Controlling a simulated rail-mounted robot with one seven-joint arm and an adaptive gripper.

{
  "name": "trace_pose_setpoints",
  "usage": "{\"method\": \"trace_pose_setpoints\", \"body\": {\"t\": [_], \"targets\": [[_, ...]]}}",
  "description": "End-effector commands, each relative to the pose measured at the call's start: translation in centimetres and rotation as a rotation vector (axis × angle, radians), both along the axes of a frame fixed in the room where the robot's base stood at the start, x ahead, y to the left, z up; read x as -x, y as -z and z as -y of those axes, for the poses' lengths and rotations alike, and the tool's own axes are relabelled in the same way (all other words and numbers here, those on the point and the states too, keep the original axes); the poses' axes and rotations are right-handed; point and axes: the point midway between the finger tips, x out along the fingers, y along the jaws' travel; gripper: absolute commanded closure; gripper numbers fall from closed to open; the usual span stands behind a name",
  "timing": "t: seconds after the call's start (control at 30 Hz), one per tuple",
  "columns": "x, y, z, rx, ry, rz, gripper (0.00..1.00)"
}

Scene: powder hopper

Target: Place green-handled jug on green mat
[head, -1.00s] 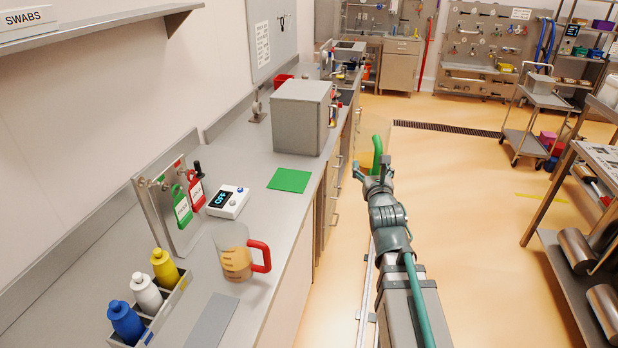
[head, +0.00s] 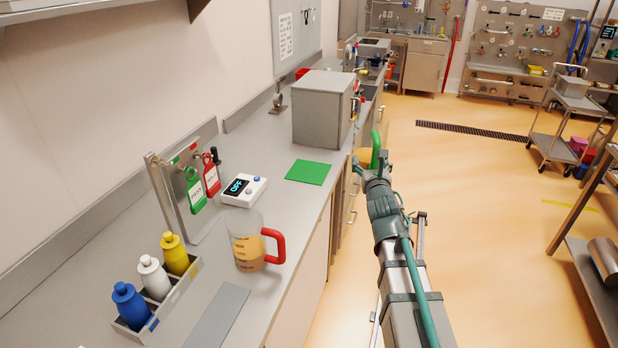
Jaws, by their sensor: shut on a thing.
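The green-handled jug (head: 375,147) is in my gripper (head: 372,163), to the right of the bench edge. Its upright green handle faces me, between my two fingers. Its body is mostly hidden behind the handle and gripper, with a little orange-tan content showing at the left. My gripper is shut on the jug's handle. The flat green mat (head: 307,172) lies bare on the bench top, left of my gripper and apart from the jug.
A grey box (head: 322,108) stands on the bench behind the mat. A red-handled jug (head: 250,247), a small device reading OFF (head: 243,190), a tag stand (head: 183,190) and a bottle rack (head: 165,296) stand nearer on the bench (head: 285,215). Open floor lies to the right.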

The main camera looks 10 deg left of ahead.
Motion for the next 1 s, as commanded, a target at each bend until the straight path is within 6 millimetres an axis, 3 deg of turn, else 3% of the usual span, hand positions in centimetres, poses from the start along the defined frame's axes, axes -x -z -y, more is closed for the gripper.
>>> {"method": "trace_pose_setpoints", "body": {"t": [0.1, 0.47, 0.63, 0.8, 1.0], "targets": [[-2.9, 2.7, -3.5, 0.003, -0.028, -0.002, 0.81], [-9.7, 8.3, -12.7, 0.007, -0.057, -0.014, 0.81], [-14.0, 11.1, -17.8, 0.006, -0.033, -0.012, 0.81], [-18.0, 12.5, -21.9, 0.003, 0.031, -0.003, 0.81], [-21.9, 12.3, -24.2, 0.000, 0.141, 0.005, 0.81]]}}
